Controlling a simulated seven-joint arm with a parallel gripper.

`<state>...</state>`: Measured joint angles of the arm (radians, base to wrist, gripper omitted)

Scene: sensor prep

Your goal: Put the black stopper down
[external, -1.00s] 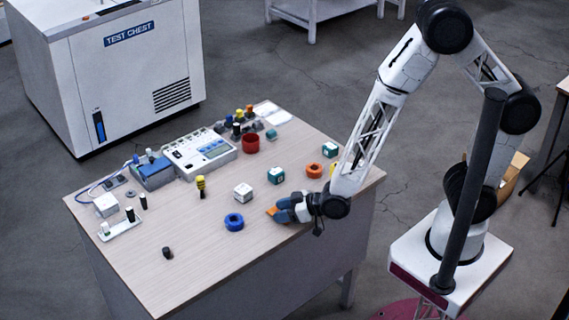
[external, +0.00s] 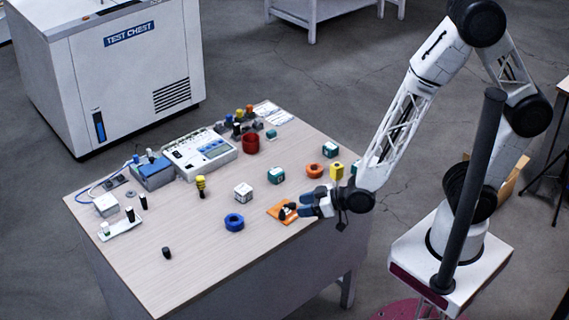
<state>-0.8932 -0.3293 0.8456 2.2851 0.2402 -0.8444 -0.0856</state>
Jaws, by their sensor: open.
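My gripper (external: 299,205) is low over the table's right front edge, beside an orange pad (external: 275,212). Its dark blue fingers are apart. A small dark and white shape shows at the fingertips over the pad, and I cannot tell whether it is a stopper or part of a finger. A small black stopper-like piece (external: 167,253) stands alone near the front left of the table, well away from my gripper.
A blue ring (external: 234,222), a white cube (external: 243,191), a teal cube (external: 276,175) and an orange ring (external: 314,170) lie near my gripper. A yellow block (external: 337,171) is close to my arm. The front middle of the table (external: 205,270) is clear.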

